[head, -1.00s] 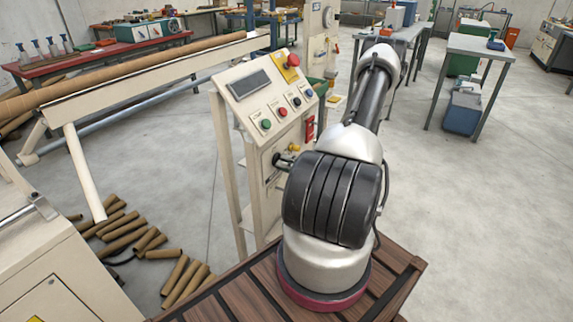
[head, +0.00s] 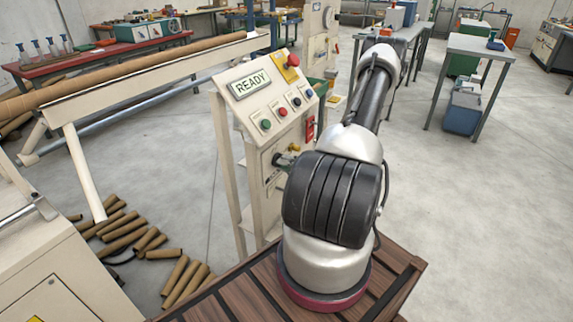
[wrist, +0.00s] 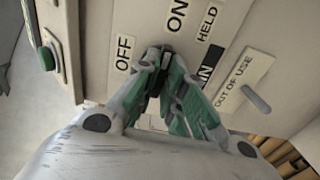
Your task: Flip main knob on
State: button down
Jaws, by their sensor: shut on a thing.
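The control panel (head: 262,95) stands left of my arm in the head view, and its display (head: 250,84) reads READY. In the wrist view my gripper (wrist: 160,54) has its grey-green fingers closed together at the cream switch plate (wrist: 100,25). They are shut on the main knob, a small dark part (wrist: 165,67) mostly hidden between them. The OFF label (wrist: 124,52) is left of the fingertips and the ON label (wrist: 177,17) is above them. A black label ending in "N" (wrist: 211,62) is partly covered. Exactly where the knob points is hard to tell.
A grey peg (wrist: 257,100) sticks out beside the OUT OF USE label (wrist: 233,84). A green button (wrist: 46,58) is at the left. Cardboard tubes (head: 125,232) lie on the floor left of the panel.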

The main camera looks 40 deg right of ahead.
jog(key=c, duration=1.5)
grip_release()
jog(key=v, duration=1.2)
jog(key=shift+d, duration=0.1)
